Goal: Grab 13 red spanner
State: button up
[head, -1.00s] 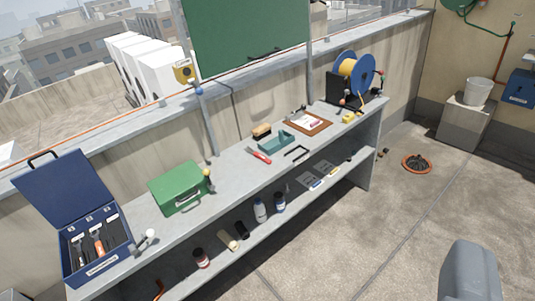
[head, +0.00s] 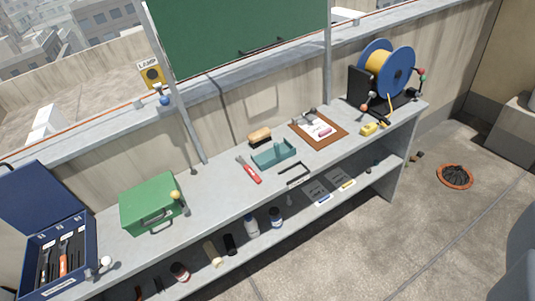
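A red-handled spanner (head: 249,170) lies on the upper shelf of the grey bench, just left of a teal tray (head: 274,154). Its grey head points up and left, its red handle down and right. No number can be read on it. Nothing touches it that I can see. My gripper's fingers do not show in the head view. A grey rounded part, probably mine, fills the lower right edge.
The bench (head: 222,200) holds a blue toolbox (head: 60,262), green case (head: 150,203), brush (head: 259,137), black hex key (head: 296,170), clipboard (head: 318,128) and cable reel (head: 385,72). Bottles stand on its lower shelf. Open floor (head: 345,245) lies in front; a drain (head: 455,176) is at right.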

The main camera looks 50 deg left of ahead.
aim_at(250, 171)
jog(key=i, duration=1.3)
jog(key=u, duration=2.25)
